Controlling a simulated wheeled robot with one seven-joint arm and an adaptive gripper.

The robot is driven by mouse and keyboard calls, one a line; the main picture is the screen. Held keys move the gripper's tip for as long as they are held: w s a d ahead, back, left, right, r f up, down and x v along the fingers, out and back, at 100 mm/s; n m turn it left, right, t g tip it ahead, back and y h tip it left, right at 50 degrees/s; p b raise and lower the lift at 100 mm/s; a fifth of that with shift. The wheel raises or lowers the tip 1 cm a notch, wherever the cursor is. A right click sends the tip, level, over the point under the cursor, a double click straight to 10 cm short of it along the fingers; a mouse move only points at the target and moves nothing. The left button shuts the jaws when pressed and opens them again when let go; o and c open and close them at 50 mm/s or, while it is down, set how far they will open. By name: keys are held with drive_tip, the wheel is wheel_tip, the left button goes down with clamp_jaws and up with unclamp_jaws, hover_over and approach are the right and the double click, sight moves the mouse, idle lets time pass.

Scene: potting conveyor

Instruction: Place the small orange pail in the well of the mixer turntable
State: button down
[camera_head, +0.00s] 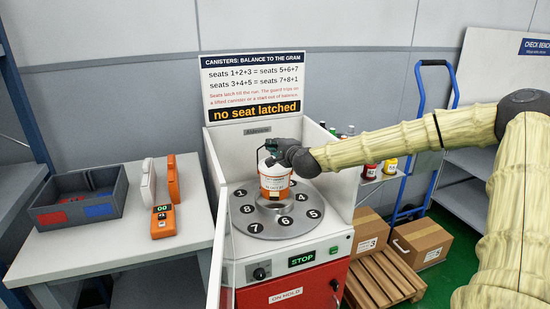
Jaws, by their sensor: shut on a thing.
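The small orange pail (274,184), orange and white with a label on its side, is upright over the middle of the mixer turntable (258,226). The turntable is a grey disc with numbered seats around its edge. A raised grey hub (272,207) shows just below the pail; the well itself is hidden. I cannot tell whether the pail's base rests in it or hangs slightly above. My gripper (270,160) is dark and small in this view, shut on the pail at its top. My arm reaches in from the right over the guard wall.
White guard walls (341,180) stand around the turntable. A sign (254,88) behind reads "no seat latched". The front panel display (301,258) reads "STOP". At left, a table holds a grey bin (52,216) and an orange meter (163,222). Boxes (422,243) stand on the right.

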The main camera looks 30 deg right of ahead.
sight(282, 172)
drive_tip(key=shift+f, duration=1.9)
drive_tip(key=shift+f+b, duration=0.1)
drive_tip(key=shift+b, duration=0.2)
drive_tip(key=c, duration=1.5)
unclamp_jaws()
drive_tip(key=shift+p+v, duration=0.4)
drive_tip(key=shift+v, duration=2.45)
drive_tip(key=shift+p+v, duration=0.65)
drive_tip(key=shift+v, duration=2.55)
